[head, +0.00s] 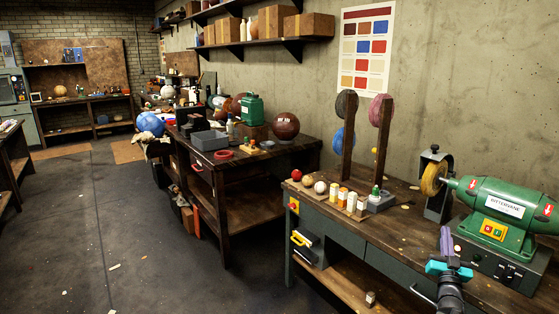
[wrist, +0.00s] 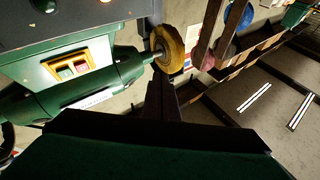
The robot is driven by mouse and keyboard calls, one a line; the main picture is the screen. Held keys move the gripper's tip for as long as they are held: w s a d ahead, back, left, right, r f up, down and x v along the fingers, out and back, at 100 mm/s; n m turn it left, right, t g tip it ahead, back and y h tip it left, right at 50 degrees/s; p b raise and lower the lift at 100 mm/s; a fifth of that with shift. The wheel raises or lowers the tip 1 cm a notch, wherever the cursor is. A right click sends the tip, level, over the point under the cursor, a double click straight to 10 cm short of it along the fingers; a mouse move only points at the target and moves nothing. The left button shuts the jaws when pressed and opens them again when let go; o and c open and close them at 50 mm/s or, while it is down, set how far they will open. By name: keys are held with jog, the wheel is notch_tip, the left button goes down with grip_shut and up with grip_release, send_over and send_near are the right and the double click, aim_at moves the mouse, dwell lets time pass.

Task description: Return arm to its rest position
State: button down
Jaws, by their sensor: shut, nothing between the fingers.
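My gripper (head: 446,232) is at the lower right of the head view, pointing up, with a teal band on the wrist below it. It is shut and empty. It appears in front of the workbench (head: 390,246), left of the green grinding machine (head: 505,212). The gap between it and the bench edge is hard to judge. In the wrist view the narrow dark fingers (wrist: 163,98) appear together at the middle, below the yellow wheel (wrist: 168,48) in the picture. The green machine (wrist: 60,85) fills the left there.
The yellow wheel (head: 433,179) sits in a dark guard. Two wooden posts (head: 349,139) hold colored discs. Balls (head: 308,181) and small bottles line the bench's left end. A second bench (head: 262,160) stands farther back. The floor (head: 140,235) at left is mostly clear.

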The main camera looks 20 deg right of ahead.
jog(key=w+a+f+n+y, duration=0.1)
jog(key=w+a+f+y, duration=0.1)
jog(key=w+a+f, duration=0.4)
jog(key=w+a+f+y, duration=0.2)
jog(key=w+a+f, duration=0.2)
jog(key=a, duration=0.5)
jog(key=w+a+f+n+y, duration=0.1)
jog(key=w+a+f+y, duration=0.2)
jog(key=w+a+f, duration=0.3)
jog(key=a+f+n+g+y, duration=0.2)
jog(key=a+f+g+y, duration=0.25)
jog(key=a+f, duration=1.8)
jog(key=s+a+f+n+g+y, duration=0.25)
jog(key=s+a+f+g, duration=0.65)
jog(key=s+a+f, duration=0.75)
jog(key=s+a+r+n+g, duration=0.1)
jog(key=s+g, duration=0.8)
jog(key=s, duration=1.6)
jog(key=shift+s+a+n+g, duration=0.25)
jog(key=shift+n+g, duration=0.1)
jog(key=shift+n, duration=0.4)
